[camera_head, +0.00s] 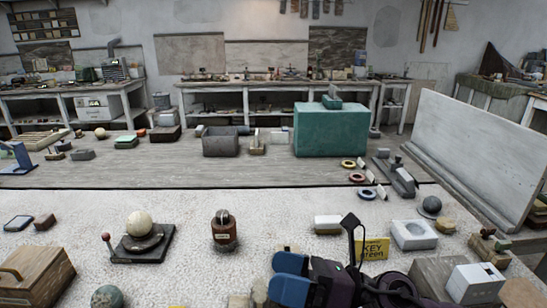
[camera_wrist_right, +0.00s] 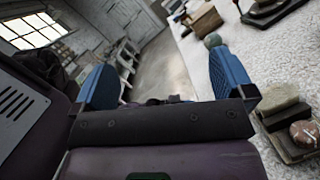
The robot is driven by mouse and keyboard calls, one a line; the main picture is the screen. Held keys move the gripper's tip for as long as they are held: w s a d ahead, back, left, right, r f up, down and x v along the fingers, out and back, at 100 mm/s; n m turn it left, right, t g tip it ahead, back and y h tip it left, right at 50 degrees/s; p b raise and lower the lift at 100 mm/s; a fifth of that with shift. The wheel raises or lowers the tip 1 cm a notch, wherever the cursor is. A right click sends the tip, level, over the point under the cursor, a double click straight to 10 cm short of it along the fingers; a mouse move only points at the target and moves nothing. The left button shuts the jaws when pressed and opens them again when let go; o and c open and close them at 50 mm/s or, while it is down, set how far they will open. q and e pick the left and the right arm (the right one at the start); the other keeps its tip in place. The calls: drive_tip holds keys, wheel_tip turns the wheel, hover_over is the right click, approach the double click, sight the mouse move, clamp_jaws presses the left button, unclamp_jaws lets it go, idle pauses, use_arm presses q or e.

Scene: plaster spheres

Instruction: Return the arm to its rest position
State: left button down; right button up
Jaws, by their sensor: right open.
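My right gripper (camera_head: 289,277) shows at the bottom of the head view, low over the front edge of the white speckled table (camera_head: 180,200). Its two blue fingers are apart, with nothing between them. In the right wrist view the gripper (camera_wrist_right: 165,82) has its fingers spread wide, and the floor and table edge show beyond. My dark purple right arm (camera_head: 335,285) comes in from the bottom right and hides part of the table. My left gripper is in neither view.
A cream sphere (camera_head: 139,223) sits on a dark stand. A green-grey sphere (camera_head: 107,297) lies near the front, a wooden box (camera_head: 35,275) at left. The table's middle is fairly clear.

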drive_tip(key=w+d+r+m+t+h, duration=0.1)
drive_tip(key=w+d+m+t+h, duration=0.2)
drive_tip(key=m+t, duration=0.5)
drive_tip(key=w+d+m+t+h, duration=0.1)
drive_tip(key=d+m+t+h, duration=0.2)
drive_tip(key=d+m+t, duration=0.55)
drive_tip(key=d+f+m+g+h, duration=0.2)
drive_tip(key=d+f+m+h, duration=0.55)
drive_tip(key=m+h, duration=0.75)
drive_tip(key=s+d+f+m+g+h, duration=0.1)
drive_tip(key=s+d+f+m+g, duration=0.6)
drive_tip(key=s+f+m, duration=0.4)
drive_tip(key=s+f+m+g+y, duration=0.1)
drive_tip(key=s+f+m+g, duration=0.1)
drive_tip(key=s+f+g, duration=0.3)
drive_tip(key=s+f+m+g, duration=0.1)
drive_tip(key=s+f+g, duration=0.15)
drive_tip(key=s, duration=0.55)
drive_tip(key=w+f+t+y, duration=0.1)
drive_tip(key=w+f+t, duration=0.6)
drive_tip(key=f, duration=0.2)
drive_tip(key=shift+w+f+t, duration=0.15)
drive_tip(key=shift+w+t, duration=0.1)
drive_tip(key=shift+t, duration=0.15)
drive_tip(key=shift+a+n, duration=0.1)
drive_tip(key=shift+n, duration=0.15)
